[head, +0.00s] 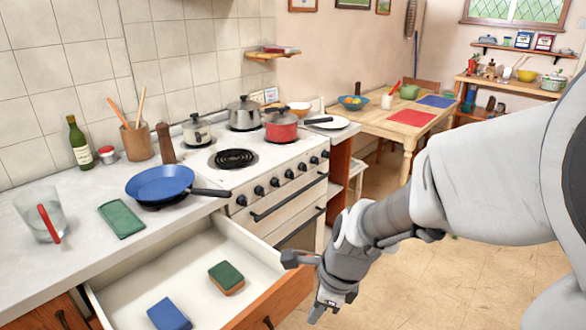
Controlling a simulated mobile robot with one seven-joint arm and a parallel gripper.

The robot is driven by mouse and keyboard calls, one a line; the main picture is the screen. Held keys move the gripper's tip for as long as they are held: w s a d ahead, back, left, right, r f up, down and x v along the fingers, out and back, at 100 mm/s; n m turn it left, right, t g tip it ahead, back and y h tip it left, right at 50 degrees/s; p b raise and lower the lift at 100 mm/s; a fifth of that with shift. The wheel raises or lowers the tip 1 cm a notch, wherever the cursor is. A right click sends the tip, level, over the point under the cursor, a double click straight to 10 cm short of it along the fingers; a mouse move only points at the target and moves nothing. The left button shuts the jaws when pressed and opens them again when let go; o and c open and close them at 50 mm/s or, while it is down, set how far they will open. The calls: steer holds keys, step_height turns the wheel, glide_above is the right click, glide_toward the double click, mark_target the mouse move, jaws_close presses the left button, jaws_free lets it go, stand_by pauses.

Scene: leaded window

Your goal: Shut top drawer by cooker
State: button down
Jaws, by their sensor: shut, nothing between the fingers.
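The top drawer (262,312) beside the cooker (275,180) is pulled well open, under the worktop. It has a brown wooden front with a dark handle and a white inside. A green-and-brown sponge (227,277) and a blue sponge (168,313) lie in it. My gripper (288,259) is shut and empty. In the picture it is beside the right end of the drawer front, in front of the cooker. I cannot tell whether it touches the drawer.
A blue frying pan (160,185) sits on the worktop (75,255), its handle reaching toward the cooker. A glass (42,215) and green cloth (122,219) lie left of it. A red pot (281,127) stands on the cooker.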

steer(key=w+a+f+m+b, duration=0.2)
steer(key=a+f, duration=0.4)
steer(key=f, duration=0.6)
steer(key=shift+w+a+b, duration=0.35)
steer(key=shift+w+b, duration=0.1)
steer(key=shift+b, duration=0.8)
